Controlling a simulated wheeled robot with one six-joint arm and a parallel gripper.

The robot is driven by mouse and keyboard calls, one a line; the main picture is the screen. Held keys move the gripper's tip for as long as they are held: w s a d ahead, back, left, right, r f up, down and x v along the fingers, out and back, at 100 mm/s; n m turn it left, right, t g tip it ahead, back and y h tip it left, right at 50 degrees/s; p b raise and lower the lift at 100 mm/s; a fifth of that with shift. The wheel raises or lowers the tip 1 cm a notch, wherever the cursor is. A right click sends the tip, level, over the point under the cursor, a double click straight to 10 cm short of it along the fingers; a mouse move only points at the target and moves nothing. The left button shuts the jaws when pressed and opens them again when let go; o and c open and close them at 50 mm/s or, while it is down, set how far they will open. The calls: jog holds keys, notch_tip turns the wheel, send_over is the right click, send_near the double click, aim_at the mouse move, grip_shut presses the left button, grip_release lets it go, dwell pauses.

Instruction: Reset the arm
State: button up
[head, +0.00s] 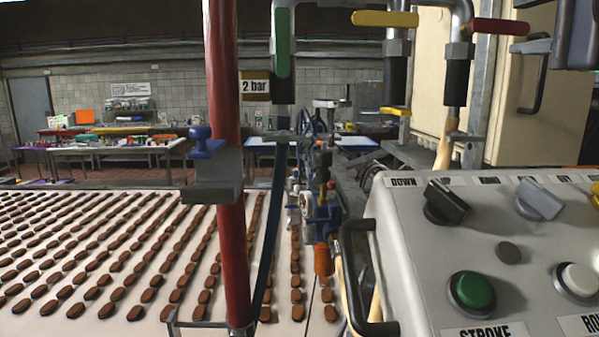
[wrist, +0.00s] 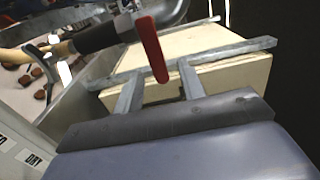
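My gripper (wrist: 160,69) shows in the wrist view, its two grey fingers spread apart with nothing held between them. In that view the red lever handle (wrist: 152,48) of a pipe valve hangs across the gap between the fingers; I cannot tell whether they touch it. In the head view the same red lever (head: 500,27) is at the top right. Blue-grey and dark parts of my arm reach in beside it from the right edge. Most of the arm is out of view.
A control panel (head: 480,230) with knobs and buttons fills the lower right. A red pipe (head: 229,250) stands upright in front. A white conveyor (head: 30,200) with rows of brown biscuits lies at left. Green (head: 283,45) and yellow (head: 385,18) levers hang nearby.

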jog(key=w+p, duration=0.1)
jog(key=w, duration=0.4)
jog(key=shift+w+a, duration=0.15)
jog(key=shift+f+m+b, duration=0.35)
jog(key=shift+f+m, duration=0.05)
jog(key=shift+m, duration=0.1)
jog(key=m+b, duration=0.1)
jog(key=b, duration=0.2)
send_near(516, 34)
jog(key=shift+w+a, duration=0.1)
jog(key=shift+w, duration=0.7)
